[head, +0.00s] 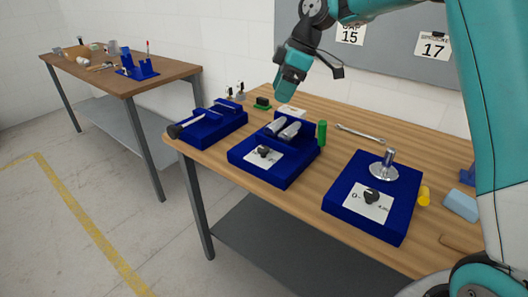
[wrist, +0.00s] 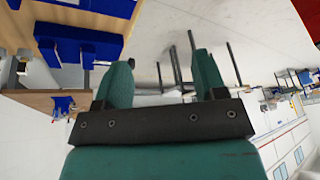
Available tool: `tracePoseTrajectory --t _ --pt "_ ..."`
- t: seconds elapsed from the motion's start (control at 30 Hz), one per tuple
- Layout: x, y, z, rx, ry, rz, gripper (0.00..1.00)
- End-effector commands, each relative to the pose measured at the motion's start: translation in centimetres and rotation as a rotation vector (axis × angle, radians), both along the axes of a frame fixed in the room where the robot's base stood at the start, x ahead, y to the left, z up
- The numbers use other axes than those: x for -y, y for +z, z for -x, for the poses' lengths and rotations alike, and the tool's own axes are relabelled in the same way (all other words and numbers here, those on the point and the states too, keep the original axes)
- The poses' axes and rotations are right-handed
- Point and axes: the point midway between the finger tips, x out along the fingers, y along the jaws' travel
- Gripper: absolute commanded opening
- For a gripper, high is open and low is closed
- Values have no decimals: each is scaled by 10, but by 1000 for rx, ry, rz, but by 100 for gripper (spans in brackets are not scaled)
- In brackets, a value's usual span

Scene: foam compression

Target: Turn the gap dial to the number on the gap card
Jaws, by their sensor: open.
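The gap card (head: 350,33) hangs on the grey board and reads 15; its top line is partly cut off. A blue machine (head: 240,157) with two grey rollers (head: 283,128) has a black dial (head: 263,151) on a white plate. Another blue machine (head: 345,192) with a metal press disc has a black dial (head: 371,196) on a white plate. Their labels are too small to tell which is the gap dial. My gripper (head: 285,88) is up above the table's back part, apart from both dials. In the wrist view my gripper (wrist: 163,82) is open and empty.
A second card (head: 432,46) reads 17. A third blue device (head: 210,125) with a black handle stands left. A green cylinder (head: 322,133), a wrench (head: 360,133), a yellow piece (head: 424,195) and a light blue block (head: 461,205) stand around. Another table (head: 120,80) is at far left.

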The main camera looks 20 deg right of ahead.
Motion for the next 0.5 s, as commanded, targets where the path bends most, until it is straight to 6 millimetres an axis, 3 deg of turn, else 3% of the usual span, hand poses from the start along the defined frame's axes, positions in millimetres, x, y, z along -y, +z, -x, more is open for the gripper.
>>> tracePoseTrajectory --t 0.03,0.1,0.2,0.37,0.5 --pt "14 -15 -17 18 31 4 65" --pt "27 -26 -32 41 75 11 65" --pt "38 -34 -43 62 114 18 65" --pt "36 -48 -48 69 133 18 65" --pt "26 -71 -49 65 133 19 65"
